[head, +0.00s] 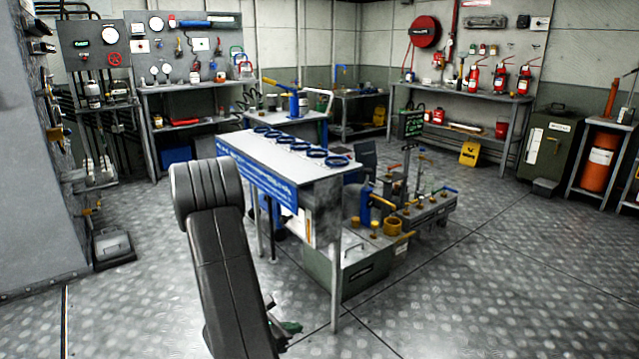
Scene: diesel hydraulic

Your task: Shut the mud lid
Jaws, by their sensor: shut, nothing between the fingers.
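No lid marked as mud can be read in the head view. A grey-green box (345,268) with a handle and a dark label stands on the floor under the right side of the central table; its top looks flat, and the label is too small to read. A small grey box (113,246) with a handle stands on the floor at the left; I cannot tell how its lid sits. My arm (225,265) rises in the foreground. My gripper (285,322) shows only in part beside it, low and in front of the table; it is shut and empty, apart from both boxes.
The central table (285,158) carries several blue rings. Beside it stands a manifold with valves (410,210). A dark green cabinet (553,150) and an orange cylinder (598,168) are at the right. Workbenches line the back. The floor (500,290) at the right front is clear.

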